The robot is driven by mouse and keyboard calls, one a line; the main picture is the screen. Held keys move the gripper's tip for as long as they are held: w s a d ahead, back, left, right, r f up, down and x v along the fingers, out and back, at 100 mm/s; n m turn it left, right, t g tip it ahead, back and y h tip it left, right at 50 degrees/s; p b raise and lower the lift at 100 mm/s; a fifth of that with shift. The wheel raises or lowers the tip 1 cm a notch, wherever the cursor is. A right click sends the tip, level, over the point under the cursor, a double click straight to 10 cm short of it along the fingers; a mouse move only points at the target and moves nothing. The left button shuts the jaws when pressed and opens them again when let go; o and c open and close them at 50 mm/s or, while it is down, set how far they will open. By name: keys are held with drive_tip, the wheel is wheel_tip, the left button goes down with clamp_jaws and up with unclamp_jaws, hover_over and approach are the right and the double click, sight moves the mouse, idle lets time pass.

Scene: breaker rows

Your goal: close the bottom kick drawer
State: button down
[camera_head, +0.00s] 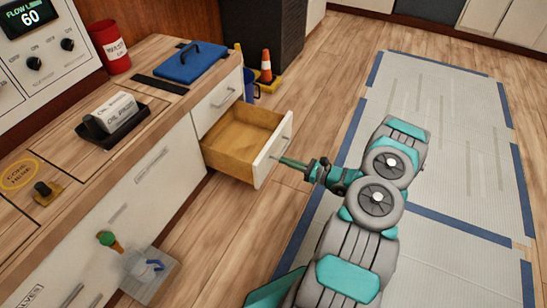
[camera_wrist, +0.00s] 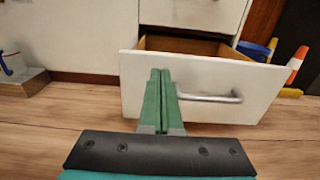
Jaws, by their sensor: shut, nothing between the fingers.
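The open drawer (camera_head: 241,140) sticks out from the cabinet below another drawer front (camera_head: 218,102), and its wooden inside looks empty. Its white front (camera_wrist: 205,92) with a grey bar handle (camera_wrist: 212,97) fills the middle of the wrist view. My gripper (camera_head: 282,160) is shut and empty, its green fingers together. In the wrist view the fingertips (camera_wrist: 160,72) overlap the drawer front left of the handle, near its top edge. I cannot tell whether they touch it.
A blue bin (camera_head: 250,84) and an orange cone (camera_head: 266,67) stand beyond the drawer. The counter holds a blue clipboard (camera_head: 190,62) and an oil box (camera_head: 115,112). The floor mat (camera_head: 440,110) is clear.

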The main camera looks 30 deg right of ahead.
sight(266, 154)
drive_tip(key=shift+x, duration=2.7)
